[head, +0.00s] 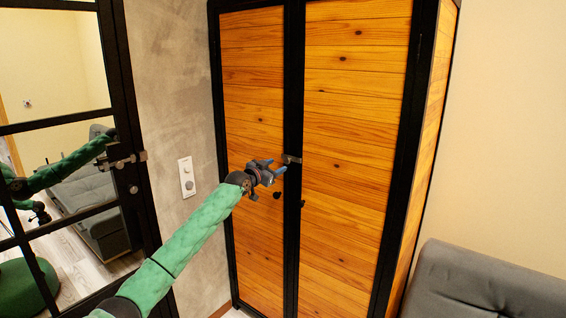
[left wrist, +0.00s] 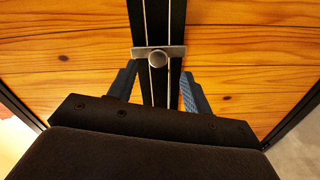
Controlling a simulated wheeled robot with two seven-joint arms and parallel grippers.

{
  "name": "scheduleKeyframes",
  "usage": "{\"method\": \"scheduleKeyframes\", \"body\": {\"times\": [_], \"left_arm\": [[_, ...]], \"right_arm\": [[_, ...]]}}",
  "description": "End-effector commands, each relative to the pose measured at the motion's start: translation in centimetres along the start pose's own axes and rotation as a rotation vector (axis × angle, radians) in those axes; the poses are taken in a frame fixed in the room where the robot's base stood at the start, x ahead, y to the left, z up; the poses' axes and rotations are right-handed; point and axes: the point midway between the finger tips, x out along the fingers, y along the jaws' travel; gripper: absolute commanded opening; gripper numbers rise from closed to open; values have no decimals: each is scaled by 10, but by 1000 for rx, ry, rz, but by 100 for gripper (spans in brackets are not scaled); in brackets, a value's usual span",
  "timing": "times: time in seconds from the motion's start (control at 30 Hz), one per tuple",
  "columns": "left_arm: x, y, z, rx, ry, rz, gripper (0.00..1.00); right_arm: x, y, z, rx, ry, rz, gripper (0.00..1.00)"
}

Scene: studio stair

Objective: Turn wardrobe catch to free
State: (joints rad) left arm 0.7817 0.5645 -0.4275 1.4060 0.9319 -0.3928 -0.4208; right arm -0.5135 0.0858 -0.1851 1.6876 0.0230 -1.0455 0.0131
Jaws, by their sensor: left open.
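The wardrobe (head: 350,120) has wooden plank doors in black frames. Its catch (head: 291,159) is a small metal bar with a round knob, set where the two doors meet. In the left wrist view the catch (left wrist: 158,56) lies across the dark door seam, level in the picture. My left gripper (head: 277,171) is just left of the catch in the head view. In the left wrist view its blue-tipped fingers (left wrist: 158,85) are open, one on each side of the seam, with the catch just beyond the tips. No contact shows. My right gripper is not in view.
Two dark door knobs, left (head: 277,195) and right (head: 302,203), sit below the catch. A wall switch plate (head: 187,177) is to the left. A black-framed glass panel (head: 122,80) reflects my arm. A grey sofa (head: 485,285) stands at the lower right.

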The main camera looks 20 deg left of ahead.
Motion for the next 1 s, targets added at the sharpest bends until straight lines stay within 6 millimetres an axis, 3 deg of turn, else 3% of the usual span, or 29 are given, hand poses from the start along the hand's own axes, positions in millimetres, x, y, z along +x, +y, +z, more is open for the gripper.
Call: {"method": "scheduleKeyframes", "body": {"times": [0.1, 0.33, 0.77, 1.0], "left_arm": [[20, 0, -4, -3, 0, 1, 50], [45, 0, -2, -2, -1, 1, 50], [52, 0, 0, 0, -1, 0, 50], [52, 0, 0, 0, -1, 1, 5]], "right_arm": [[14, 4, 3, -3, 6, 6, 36], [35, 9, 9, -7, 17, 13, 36], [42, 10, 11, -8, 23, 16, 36], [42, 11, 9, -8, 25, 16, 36]]}}
